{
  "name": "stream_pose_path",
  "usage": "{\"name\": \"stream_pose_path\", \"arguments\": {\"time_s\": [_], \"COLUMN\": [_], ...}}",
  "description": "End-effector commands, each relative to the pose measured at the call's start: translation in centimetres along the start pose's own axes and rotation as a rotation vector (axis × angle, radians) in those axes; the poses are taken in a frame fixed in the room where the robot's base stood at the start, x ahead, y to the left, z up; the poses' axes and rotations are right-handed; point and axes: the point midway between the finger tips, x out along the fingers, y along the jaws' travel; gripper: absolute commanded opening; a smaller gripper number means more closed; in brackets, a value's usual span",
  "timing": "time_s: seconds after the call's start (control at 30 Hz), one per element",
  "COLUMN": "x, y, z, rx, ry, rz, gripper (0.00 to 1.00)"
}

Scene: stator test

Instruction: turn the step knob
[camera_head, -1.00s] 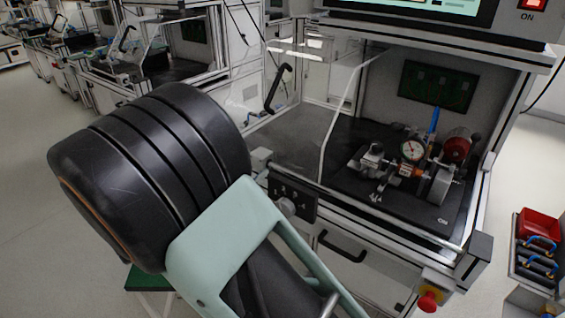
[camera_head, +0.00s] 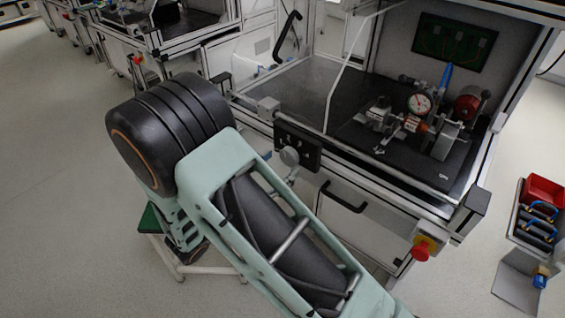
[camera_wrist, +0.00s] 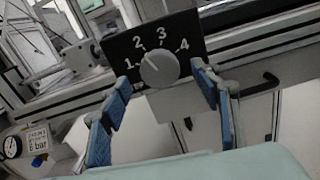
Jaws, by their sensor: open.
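The step knob (camera_wrist: 160,68) is a round grey dial on a black panel (camera_wrist: 187,30) marked 1 to 4 in the wrist view. Its pointer mark looks turned to the upper left, between 1 and 2 or near 2. In the head view the knob (camera_head: 289,156) sits on the bench front, right of my arm. My gripper (camera_wrist: 161,76) is open, with one blue-padded finger on each side of the knob in the picture. I see no clear contact, and the depth gap is hard to judge. The gripper is not clearly visible in the head view.
A test rig with a dial gauge (camera_head: 419,103) stands on the black bench top. A drawer handle (camera_head: 342,197) is below the panel. A red stop button (camera_head: 420,252) is at the front right corner. A pressure gauge (camera_wrist: 11,147) shows at lower left of the wrist view.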

Motion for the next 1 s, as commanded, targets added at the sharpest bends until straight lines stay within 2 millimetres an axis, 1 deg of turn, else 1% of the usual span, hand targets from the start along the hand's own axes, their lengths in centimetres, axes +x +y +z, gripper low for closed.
{"name": "stream_pose_path", "arguments": {"time_s": [0.03, 0.2, 0.5, 0.87, 0.9, 1.0], "x": [0.7, 1.9, 2.1, 2.1, 2.1, 2.1], "y": [-0.1, 0.0, 0.0, 0.0, 0.0, 0.0], "z": [0.0, 0.0, 0.0, 0.0, 0.0, 0.0], "rx": [0.001, 0.001, 0.001, 0.001, 0.001, 0.004], "ry": [0.000, 0.000, 0.000, 0.000, 0.000, 0.000], "rz": [-0.003, -0.001, 0.000, 0.000, 0.000, 0.000], "gripper": [0.57, 0.57, 0.57, 0.18, 0.15, 0.15]}}
